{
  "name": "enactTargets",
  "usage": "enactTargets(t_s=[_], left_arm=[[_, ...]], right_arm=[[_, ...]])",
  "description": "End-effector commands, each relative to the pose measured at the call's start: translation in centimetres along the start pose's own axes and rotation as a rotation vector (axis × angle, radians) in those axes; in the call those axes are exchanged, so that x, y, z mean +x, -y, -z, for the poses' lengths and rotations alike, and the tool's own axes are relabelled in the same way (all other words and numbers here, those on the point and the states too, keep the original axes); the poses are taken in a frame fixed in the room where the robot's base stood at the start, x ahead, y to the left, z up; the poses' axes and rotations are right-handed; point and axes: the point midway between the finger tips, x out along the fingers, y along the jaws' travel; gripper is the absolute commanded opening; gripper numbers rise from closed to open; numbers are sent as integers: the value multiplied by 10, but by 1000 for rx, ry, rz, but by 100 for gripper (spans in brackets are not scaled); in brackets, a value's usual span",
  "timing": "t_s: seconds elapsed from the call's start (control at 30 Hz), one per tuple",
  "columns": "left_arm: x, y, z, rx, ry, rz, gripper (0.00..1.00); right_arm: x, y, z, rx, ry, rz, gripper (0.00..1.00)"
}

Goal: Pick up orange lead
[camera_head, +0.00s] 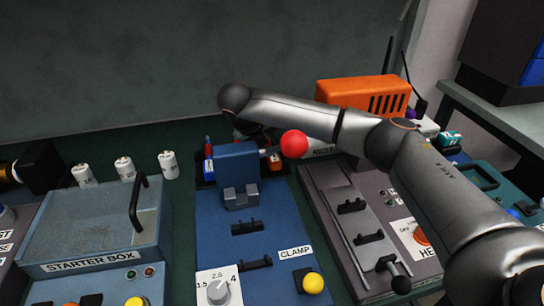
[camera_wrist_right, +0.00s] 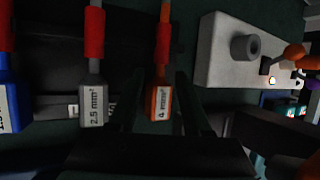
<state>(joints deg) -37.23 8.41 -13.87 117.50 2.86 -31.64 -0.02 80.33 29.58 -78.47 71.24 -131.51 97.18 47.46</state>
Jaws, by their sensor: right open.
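The orange lead (camera_wrist_right: 162,104) has an orange block labelled 4 mm² with a red sleeve above it. In the right wrist view it stands between the dark fingers of my right gripper (camera_wrist_right: 160,88), which is open. Contact with the fingers cannot be made out. There the right gripper is mostly hidden behind my arm and the red ball. My left gripper is not in view.
A grey 2.5 mm² lead (camera_wrist_right: 93,105) and a blue lead (camera_wrist_right: 8,100) stand left of the orange one. The clamp station (camera_head: 225,225) with a red ball knob (camera_head: 294,144) is in front. An orange box (camera_head: 362,94) stands behind my arm.

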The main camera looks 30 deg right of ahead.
Motion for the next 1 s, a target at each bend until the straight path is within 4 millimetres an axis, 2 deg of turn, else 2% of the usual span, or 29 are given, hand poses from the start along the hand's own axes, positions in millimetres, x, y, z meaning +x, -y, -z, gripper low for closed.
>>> enactTargets(t_s=[0.1,0.37,0.8,1.0], left_arm=[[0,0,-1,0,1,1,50],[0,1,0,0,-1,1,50],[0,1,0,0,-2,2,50],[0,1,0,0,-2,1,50]], right_arm=[[12,0,1,0,-1,0,49],[13,0,0,0,1,-1,49],[13,0,0,0,0,-1,0],[13,0,1,-1,0,-1,0]])
